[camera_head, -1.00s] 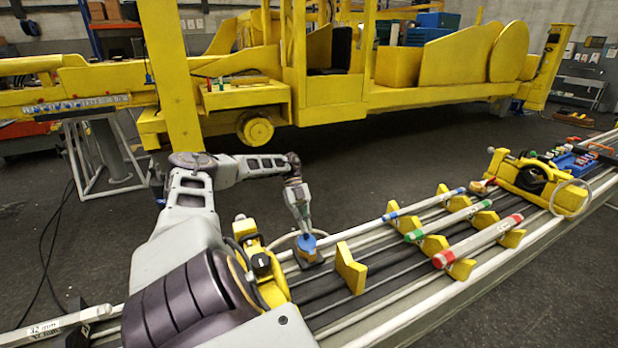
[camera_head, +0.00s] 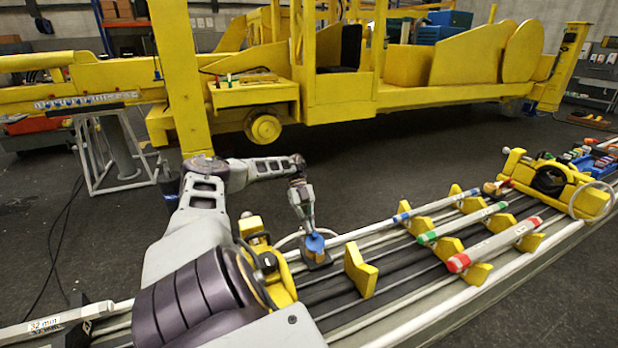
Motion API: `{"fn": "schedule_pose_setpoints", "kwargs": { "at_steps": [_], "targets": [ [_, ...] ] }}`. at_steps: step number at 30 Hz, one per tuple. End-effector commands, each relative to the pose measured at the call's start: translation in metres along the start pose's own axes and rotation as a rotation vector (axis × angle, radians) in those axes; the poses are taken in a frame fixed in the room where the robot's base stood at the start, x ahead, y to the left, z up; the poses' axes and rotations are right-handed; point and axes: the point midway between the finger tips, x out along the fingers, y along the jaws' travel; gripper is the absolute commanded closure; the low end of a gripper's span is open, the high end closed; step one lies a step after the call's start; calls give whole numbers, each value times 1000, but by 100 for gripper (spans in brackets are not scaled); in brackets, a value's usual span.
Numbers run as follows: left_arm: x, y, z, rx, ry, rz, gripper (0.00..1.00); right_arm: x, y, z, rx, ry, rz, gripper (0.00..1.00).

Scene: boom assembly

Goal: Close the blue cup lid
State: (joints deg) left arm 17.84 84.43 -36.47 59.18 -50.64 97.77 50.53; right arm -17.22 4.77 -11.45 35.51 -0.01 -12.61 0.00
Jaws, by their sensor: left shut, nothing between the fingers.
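The blue cup lid (camera_head: 314,243) is a small blue disc-like piece on top of a dark holder (camera_head: 317,260), on the near left part of the rail bench. It looks tilted, but it is too small to tell whether it is closed. My left gripper (camera_head: 309,231) points down right at the lid, seemingly touching or just above it. Its fingers are shut, with nothing held between them. The gripper's tip partly covers the lid. My right gripper is not in view.
On the bench (camera_head: 400,283), yellow brackets (camera_head: 360,270) hold bars with blue, green and red (camera_head: 459,262) bands. A yellow clamp unit (camera_head: 268,262) stands close left of the lid, another (camera_head: 553,183) at the far right. A yellow machine (camera_head: 330,85) fills the back.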

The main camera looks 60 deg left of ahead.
Motion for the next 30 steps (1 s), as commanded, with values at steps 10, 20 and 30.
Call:
{"fn": "schedule_pose_setpoints", "kwargs": {
  "at_steps": [10, 20, 30],
  "targets": [
    [0, 0, 0, 0, 0, 0, 100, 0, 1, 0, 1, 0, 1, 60],
    [0, 0, 0, 0, 0, 0, 100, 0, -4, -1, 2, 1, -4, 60],
    [0, 0, 0, 0, 0, 0, 100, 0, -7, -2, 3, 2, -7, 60]
  ]
}}
